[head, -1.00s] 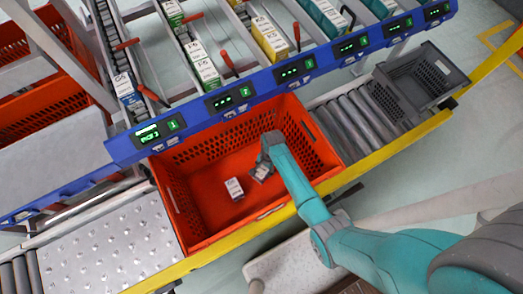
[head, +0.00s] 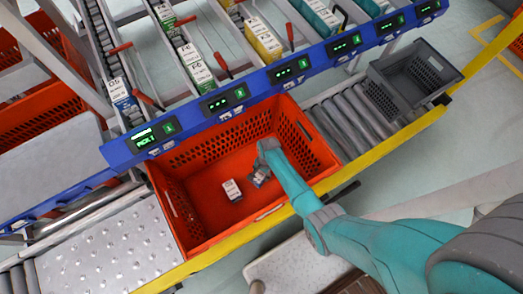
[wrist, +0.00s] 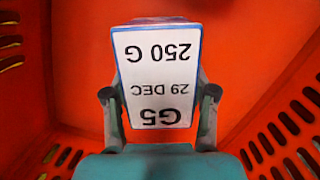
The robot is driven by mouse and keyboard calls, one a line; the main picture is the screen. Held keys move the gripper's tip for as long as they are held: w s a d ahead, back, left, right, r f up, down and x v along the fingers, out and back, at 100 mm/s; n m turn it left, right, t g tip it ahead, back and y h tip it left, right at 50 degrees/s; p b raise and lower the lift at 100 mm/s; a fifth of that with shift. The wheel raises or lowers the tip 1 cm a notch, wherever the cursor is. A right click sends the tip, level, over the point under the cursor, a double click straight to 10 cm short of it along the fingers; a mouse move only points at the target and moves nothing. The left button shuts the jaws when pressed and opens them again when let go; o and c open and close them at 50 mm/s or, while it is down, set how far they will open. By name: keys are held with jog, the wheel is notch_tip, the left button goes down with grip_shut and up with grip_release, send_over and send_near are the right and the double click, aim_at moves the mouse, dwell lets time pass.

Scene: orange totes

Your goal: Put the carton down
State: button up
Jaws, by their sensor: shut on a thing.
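My gripper (wrist: 160,105) is shut on a carton (wrist: 155,65), with one finger on each side of it. The carton has a white label reading G5, 29 DEC, 250 G and a blue edge. I cannot tell whether the held carton touches the tote floor.
A blue rail (head: 215,103) with green displays runs behind the tote, below lanes of cartons. A grey crate (head: 415,78) stands on the rollers (head: 350,120) to the right. A yellow rail (head: 225,245) runs along the front. The tote's left part is free.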

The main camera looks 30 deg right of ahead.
jog(key=o, duration=1.3)
jog(key=shift+o, duration=0.2)
jog(key=r, duration=0.4)
jog(key=d+r, duration=0.1)
jog(key=r, duration=0.3)
jog(key=w+d+r, duration=0.1)
jog(key=r, duration=0.3)
jog(key=shift+r, duration=0.15)
